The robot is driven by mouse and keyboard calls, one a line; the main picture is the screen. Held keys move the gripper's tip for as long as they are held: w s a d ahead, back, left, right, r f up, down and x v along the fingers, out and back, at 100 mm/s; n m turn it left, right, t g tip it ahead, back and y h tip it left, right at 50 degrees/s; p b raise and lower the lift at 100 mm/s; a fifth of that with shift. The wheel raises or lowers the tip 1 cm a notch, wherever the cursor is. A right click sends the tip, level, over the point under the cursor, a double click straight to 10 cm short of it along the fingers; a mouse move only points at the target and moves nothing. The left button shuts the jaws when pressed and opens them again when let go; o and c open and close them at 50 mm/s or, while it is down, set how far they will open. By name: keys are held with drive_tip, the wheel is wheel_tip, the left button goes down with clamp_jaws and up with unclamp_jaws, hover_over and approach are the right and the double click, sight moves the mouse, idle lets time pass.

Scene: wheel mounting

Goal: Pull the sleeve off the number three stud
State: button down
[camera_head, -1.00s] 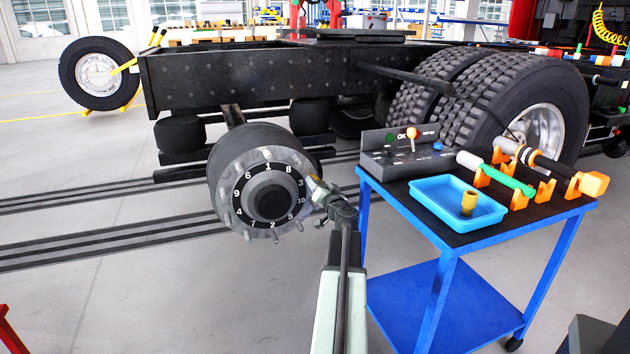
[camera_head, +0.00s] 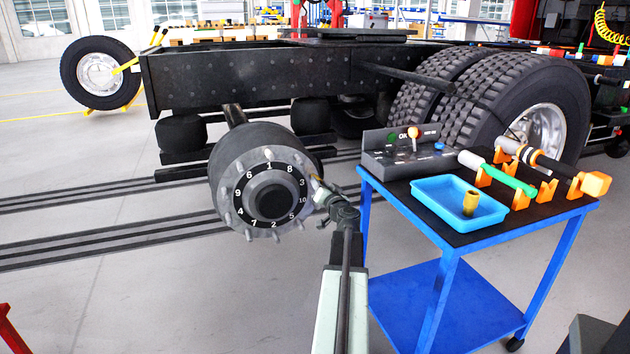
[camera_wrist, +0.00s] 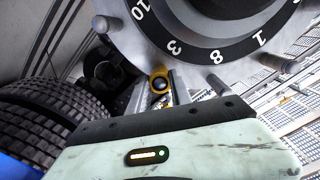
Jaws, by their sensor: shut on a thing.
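The wheel hub (camera_head: 222,172) carries a black ring with white numbers and studs around its rim. The number three (camera_head: 302,183) is on its right side, and the number also shows in the wrist view (camera_wrist: 175,47). My gripper (camera_head: 319,190) is at the hub's right edge beside the three. It is shut on a brass sleeve (camera_wrist: 160,73), whose round end with a dark middle shows between the fingers in the wrist view. The number three stud is mostly hidden by the gripper, so I cannot tell whether the sleeve is still around it.
A blue cart (camera_head: 447,258) stands to the right with a light blue tray (camera_head: 428,197) holding another brass sleeve (camera_head: 470,203). A grey control box (camera_head: 385,160) and tools in orange holders (camera_head: 545,190) are also on it. Floor left of the arm is clear.

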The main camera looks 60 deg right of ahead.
drive_tip(key=v, duration=1.1)
idle(2.1)
drive_tip(key=shift+s+a, duration=0.1)
wheel_tip(320, 180, up, 49)
drive_tip(key=p, duration=4.9)
drive_tip(key=shift+r, duration=0.2)
